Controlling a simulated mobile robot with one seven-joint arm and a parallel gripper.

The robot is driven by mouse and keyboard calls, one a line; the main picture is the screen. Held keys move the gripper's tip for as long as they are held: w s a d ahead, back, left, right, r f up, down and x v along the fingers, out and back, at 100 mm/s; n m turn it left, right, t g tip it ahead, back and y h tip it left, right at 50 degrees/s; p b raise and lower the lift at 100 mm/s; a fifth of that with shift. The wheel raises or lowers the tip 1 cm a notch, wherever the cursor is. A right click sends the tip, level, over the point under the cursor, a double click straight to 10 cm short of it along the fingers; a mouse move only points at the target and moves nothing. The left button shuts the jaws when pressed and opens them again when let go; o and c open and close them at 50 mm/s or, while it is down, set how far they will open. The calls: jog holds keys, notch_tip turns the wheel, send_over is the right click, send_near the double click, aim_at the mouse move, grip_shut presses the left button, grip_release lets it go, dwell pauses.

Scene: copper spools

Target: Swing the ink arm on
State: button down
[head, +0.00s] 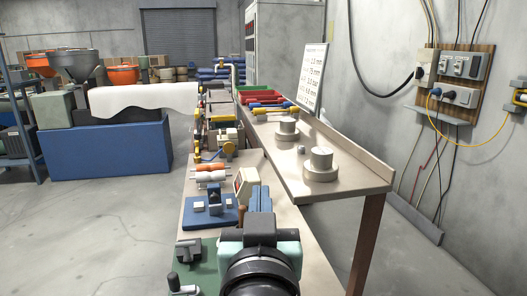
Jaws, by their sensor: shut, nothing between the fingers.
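I cannot pick out the ink arm with certainty in the head view. A long narrow bench (222,163) runs away from me, crowded with small machines. A yellow, grey and blue device (228,142) stands partway along it. Nearer are white and orange rollers (210,176) and a blue base with grey blocks (210,214). A black and teal part of my own arm (260,262) fills the bottom centre and hides the bench behind it.
A raised side shelf (345,180) on the right holds stacked grey cylinders (320,160), red and green bins (262,95) and a white sign (309,76). Wall sockets and cables (459,80) are further right. Open floor (90,230) lies left, before a blue cabinet (105,155).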

jog(key=s+r+t+p, duration=0.3)
jog(key=s+r, duration=0.1)
jog(key=r, duration=0.7)
jog(key=s+r+t+p, duration=0.3)
jog(key=s+r, duration=0.1)
jog(key=r, duration=0.7)
jog(key=s+r+t+p, duration=0.2)
jog(key=s+r+t, duration=0.1)
jog(key=r, duration=0.8)
jog(key=shift+s+d+p, duration=0.15)
jog(key=shift+s+p, duration=0.25)
jog(key=shift+s, duration=0.4)
